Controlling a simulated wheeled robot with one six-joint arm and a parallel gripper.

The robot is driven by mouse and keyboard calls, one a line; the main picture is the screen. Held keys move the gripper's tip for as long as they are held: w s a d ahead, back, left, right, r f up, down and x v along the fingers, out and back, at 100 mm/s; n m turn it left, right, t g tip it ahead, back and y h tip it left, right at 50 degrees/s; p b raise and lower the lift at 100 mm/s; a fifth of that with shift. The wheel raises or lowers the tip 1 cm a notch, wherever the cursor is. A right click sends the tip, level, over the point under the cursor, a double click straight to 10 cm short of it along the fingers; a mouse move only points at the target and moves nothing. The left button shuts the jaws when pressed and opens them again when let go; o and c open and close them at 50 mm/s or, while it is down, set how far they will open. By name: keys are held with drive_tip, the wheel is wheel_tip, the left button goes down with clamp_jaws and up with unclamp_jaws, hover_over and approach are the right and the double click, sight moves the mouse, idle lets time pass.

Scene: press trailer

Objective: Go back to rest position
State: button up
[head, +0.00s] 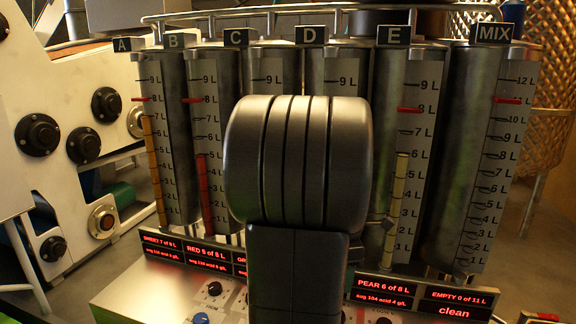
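A dark grey, rounded link of my own arm (297,160) fills the middle of the head view, with a black block-like part below it. My gripper does not show in this view. The arm stands in front of the tank row and hides much of tanks C and D and the middle of the panel. No contact between the arm and the tanks can be made out.
Tanks A (152,150), B (200,90), E (410,150) and MIX (495,150) carry litre scales. The displays read pear 6 of 8 L (382,288) and empty 0 of 11 L, clean (456,303). A white machine with black knobs (40,135) stands left.

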wheel_tip(320, 180, down, 13)
drive_tip(key=shift+r, duration=0.15)
drive_tip(key=shift+w, duration=0.1)
drive_tip(key=m, duration=0.8)
drive_tip(key=shift+m+p, duration=0.4)
drive_tip(key=m, duration=0.4)
drive_tip(key=shift+m+p, duration=0.8)
drive_tip(key=shift+m, duration=1.7)
